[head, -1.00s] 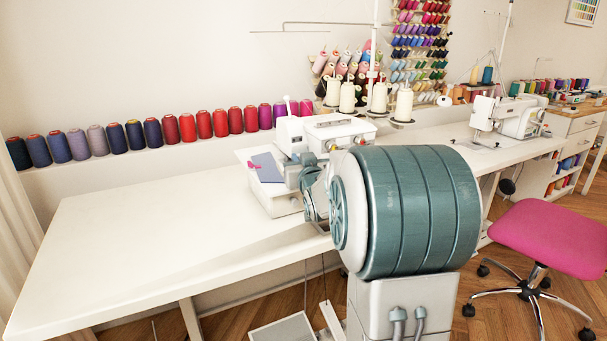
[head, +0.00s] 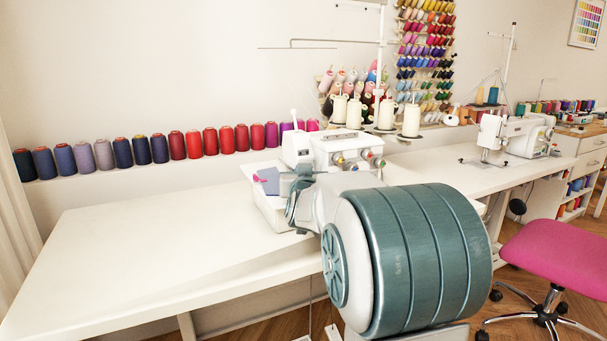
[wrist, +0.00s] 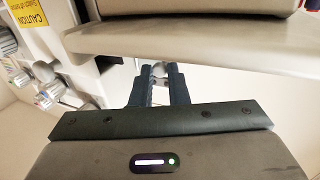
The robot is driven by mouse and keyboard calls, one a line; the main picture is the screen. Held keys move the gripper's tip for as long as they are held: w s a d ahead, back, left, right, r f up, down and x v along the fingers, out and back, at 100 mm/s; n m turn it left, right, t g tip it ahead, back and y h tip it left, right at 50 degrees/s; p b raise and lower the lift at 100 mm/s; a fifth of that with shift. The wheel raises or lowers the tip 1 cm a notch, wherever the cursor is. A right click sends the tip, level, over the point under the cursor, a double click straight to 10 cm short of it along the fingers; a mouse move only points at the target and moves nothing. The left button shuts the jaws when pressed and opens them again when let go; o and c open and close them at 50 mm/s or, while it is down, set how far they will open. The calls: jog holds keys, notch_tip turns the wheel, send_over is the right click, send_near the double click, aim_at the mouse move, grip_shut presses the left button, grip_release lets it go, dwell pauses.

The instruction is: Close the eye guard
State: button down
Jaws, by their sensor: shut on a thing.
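The white overlock machine (head: 325,158) stands on the long white table, partly hidden by my arm. In the wrist view its body (wrist: 100,45) fills the upper part, with coloured dials and a yellow caution label at the left. My gripper (wrist: 158,80) has its dark fingers close together below a pale overhanging machine edge. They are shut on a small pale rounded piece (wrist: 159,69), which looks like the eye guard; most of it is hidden. In the head view my arm hides the fingertips and the guard.
The white table (head: 150,240) is clear to the left of the machine. Thread cones (head: 386,112) stand behind it. A second sewing machine (head: 495,135) stands farther right, and a pink chair (head: 555,255) is at the lower right.

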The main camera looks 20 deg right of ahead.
jog(key=c, duration=1.7)
grip_release()
jog(key=shift+d+r, duration=0.1)
jog(key=shift+s, duration=0.1)
jog(key=p+v, duration=0.1)
jog(key=v, duration=1.2)
jog(key=shift+s+a+p, duration=0.25)
jog(key=shift+a+p, duration=0.05)
